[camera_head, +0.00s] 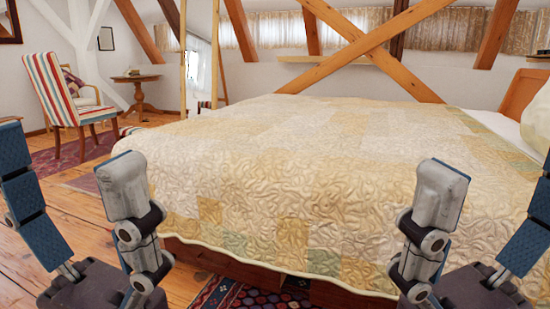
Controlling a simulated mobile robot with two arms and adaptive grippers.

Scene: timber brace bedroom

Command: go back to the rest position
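My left gripper (68,145) is in the lower left of the head view. Its blue-padded finger and grey finger stand wide apart and point up, with nothing between them. My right gripper (497,160) is in the lower right, in much the same pose. Its grey finger and blue-padded finger are also wide apart and empty. The outer blue finger of each gripper is partly cut off by the picture edge. Both grippers show in front of the bed, and neither holds anything.
A bed with a yellow and cream patchwork quilt (290,155) fills the middle. A striped chair (55,90) and a small round wooden table (136,79) stand at the back left. Crossed timber beams (365,44) rise behind the bed. Bare wooden floor (85,235) shows at left.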

